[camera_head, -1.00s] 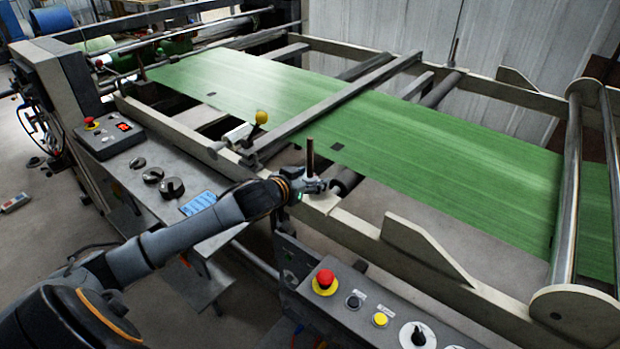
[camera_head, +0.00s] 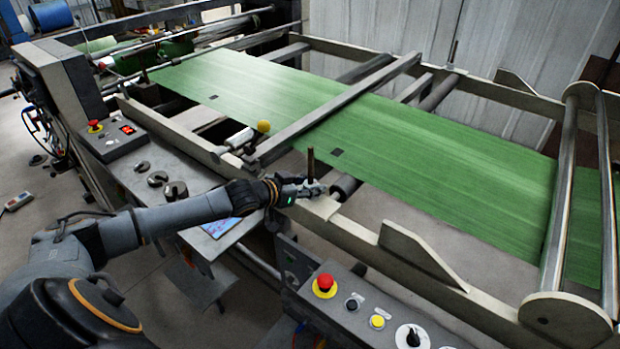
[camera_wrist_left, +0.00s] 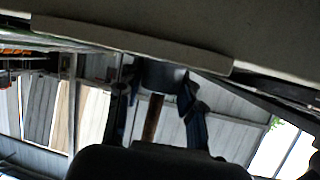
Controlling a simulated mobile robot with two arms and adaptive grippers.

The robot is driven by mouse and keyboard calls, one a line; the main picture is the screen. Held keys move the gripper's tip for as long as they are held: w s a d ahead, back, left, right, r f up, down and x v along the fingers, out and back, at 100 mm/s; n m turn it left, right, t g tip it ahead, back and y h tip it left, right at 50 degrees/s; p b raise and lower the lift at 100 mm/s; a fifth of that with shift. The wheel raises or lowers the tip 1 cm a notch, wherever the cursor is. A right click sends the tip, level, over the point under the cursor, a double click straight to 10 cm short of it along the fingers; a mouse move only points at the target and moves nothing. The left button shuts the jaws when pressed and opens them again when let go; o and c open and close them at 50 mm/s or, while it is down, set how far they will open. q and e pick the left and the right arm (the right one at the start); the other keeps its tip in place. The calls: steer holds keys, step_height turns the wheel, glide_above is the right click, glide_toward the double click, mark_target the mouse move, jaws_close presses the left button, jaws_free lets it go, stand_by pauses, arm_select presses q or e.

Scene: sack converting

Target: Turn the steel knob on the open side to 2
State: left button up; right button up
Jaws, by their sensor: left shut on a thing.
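My left gripper (camera_head: 308,188) is at the near side rail of the machine, beside an upright brown post (camera_head: 310,164). In the left wrist view its two dark fingers (camera_wrist_left: 158,90) stand on either side of a dark grey round piece, which I take to be the steel knob (camera_wrist_left: 160,74). The fingers are shut on it. The brown post (camera_wrist_left: 153,120) shows below the knob in that view. The knob is small and mostly covered by the gripper in the head view. I cannot read any number or mark on it. My right gripper is not in view.
Green sheet (camera_head: 400,130) runs over the frame behind the gripper. A control box (camera_head: 355,308) with a red button is in front. A bench with black weights (camera_head: 158,179) is left.

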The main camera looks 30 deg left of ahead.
arm_select(q)
steer(key=shift+d, duration=0.1)
stand_by(0.3)
steer(key=o, duration=1.2)
steer(key=shift+s, duration=0.1)
steer(key=shift+s+a+r, duration=0.2)
steer(key=shift+s+a, duration=0.1)
steer(key=shift+s, duration=0.3)
steer(key=shift+v, duration=5.25)
